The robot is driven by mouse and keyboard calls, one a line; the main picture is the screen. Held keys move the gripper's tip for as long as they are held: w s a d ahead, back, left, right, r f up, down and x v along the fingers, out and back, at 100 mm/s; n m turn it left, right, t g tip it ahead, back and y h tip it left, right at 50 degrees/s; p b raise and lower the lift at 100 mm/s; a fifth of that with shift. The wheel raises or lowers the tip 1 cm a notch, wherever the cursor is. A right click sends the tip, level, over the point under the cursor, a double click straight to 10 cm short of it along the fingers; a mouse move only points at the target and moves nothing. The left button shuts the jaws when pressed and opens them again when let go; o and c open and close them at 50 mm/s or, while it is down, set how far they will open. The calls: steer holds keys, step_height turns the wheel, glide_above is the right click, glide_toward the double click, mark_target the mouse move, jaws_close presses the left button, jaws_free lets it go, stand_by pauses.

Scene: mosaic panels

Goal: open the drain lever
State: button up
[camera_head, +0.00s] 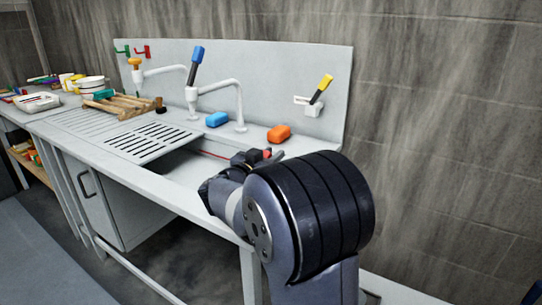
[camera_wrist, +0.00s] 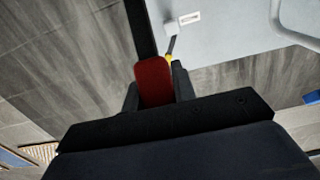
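My gripper (camera_head: 236,172) is over the front right of the sink counter. In the wrist view, a red block-shaped handle (camera_wrist: 153,82) with a dark bar (camera_wrist: 141,28) running from its far end sits between the two fingers of my gripper (camera_wrist: 158,88). It looks like a lever; I cannot tell whether it is the drain lever or whether the fingers press on it. A small red patch (camera_head: 267,153) shows by the fingertips in the head view. A yellow-handled lever (camera_head: 321,88) with a dark stem is on the backsplash; its yellow part also shows in the wrist view (camera_wrist: 169,58).
A tap with a blue-handled lever (camera_head: 195,62) stands behind the sink basin (camera_head: 178,166). A blue block (camera_head: 217,119) and an orange block (camera_head: 279,133) lie on the rear ledge. Wooden pieces (camera_head: 122,105) and a white tray (camera_head: 38,102) are further left.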

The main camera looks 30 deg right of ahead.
jaws_close()
